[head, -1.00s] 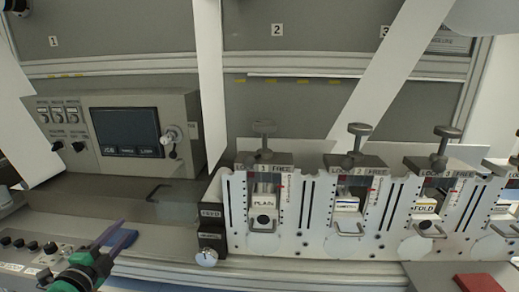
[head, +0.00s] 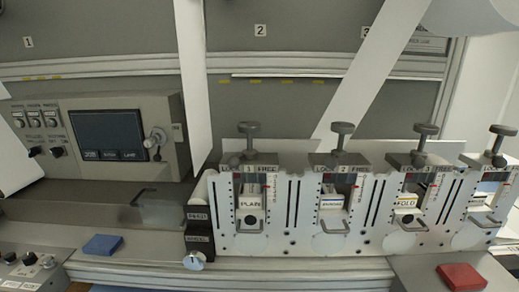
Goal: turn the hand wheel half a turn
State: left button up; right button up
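A small silver round hand wheel or knob (head: 194,262) sits at the bottom of a black block (head: 199,228) with small white labels, at the left end of the row of white stations. I cannot tell for sure that it is the hand wheel, as the label text is too small. Its face is towards me and nothing touches it. Neither of my grippers is in view.
White stations (head: 270,225) with grey top knobs (head: 249,130) line the middle and right. A control box with a screen (head: 107,136) stands left. A blue block (head: 102,245) and a red block (head: 462,277) lie in front. White web strips (head: 189,80) hang down.

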aim_at(194, 260)
jog(key=i+j+z, duration=0.1)
jog(key=j, duration=0.5)
jog(key=i+j+z, duration=0.15)
jog(key=j, duration=0.5)
jog(key=i+j+z, duration=0.1)
jog(key=j, duration=0.5)
jog(key=i+j+z, duration=0.1)
jog(key=j, duration=0.55)
jog(key=z, duration=0.95)
